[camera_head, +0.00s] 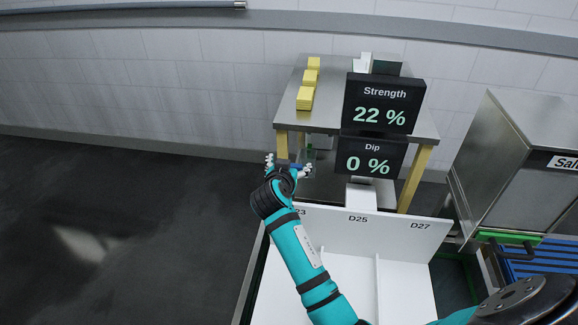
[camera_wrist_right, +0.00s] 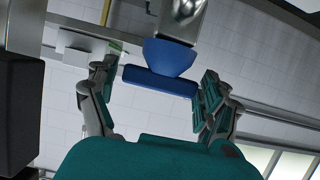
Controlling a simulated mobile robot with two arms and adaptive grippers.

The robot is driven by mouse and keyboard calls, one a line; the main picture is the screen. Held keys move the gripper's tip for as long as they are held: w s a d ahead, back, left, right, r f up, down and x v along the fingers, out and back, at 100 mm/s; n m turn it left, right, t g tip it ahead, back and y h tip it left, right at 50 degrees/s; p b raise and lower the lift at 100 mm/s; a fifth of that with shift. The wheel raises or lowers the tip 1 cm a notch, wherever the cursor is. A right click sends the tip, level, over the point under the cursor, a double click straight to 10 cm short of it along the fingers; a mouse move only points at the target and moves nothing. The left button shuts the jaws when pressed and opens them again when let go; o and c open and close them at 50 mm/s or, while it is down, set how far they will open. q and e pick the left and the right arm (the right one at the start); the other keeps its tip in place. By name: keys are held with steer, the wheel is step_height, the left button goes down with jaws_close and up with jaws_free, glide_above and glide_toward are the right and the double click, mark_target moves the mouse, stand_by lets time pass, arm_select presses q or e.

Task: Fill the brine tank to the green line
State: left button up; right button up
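A blue handle (camera_wrist_right: 160,82) under a metal fitting (camera_wrist_right: 182,20) shows in the right wrist view. My right gripper (camera_wrist_right: 155,92) has its fingers spread, one at each end of the handle's bar; I cannot tell whether they touch it. In the head view my right gripper (camera_head: 288,170) is at the front left of the steel table, with a bit of blue between its fingers. Two displays read Strength (camera_head: 382,104) 22 % and Dip (camera_head: 371,157) 0 %. I cannot make out the brine tank's water or a green line. My left gripper is out of view.
Yellow blocks (camera_head: 306,97) lie on the steel table (camera_head: 330,110). A white divided tray (camera_head: 340,290) marked D25 and D27 is in front. A steel box (camera_head: 530,150) with a black label and a blue slatted surface (camera_head: 545,262) are at right. Dark floor at left is clear.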

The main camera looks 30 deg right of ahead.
steer(key=shift+o, duration=0.4)
steer(key=shift+r, duration=0.1)
step_height(320, 180, up, 10)
steer(key=shift+f, duration=0.1)
steer(key=shift+f, duration=0.1)
stand_by(0.5)
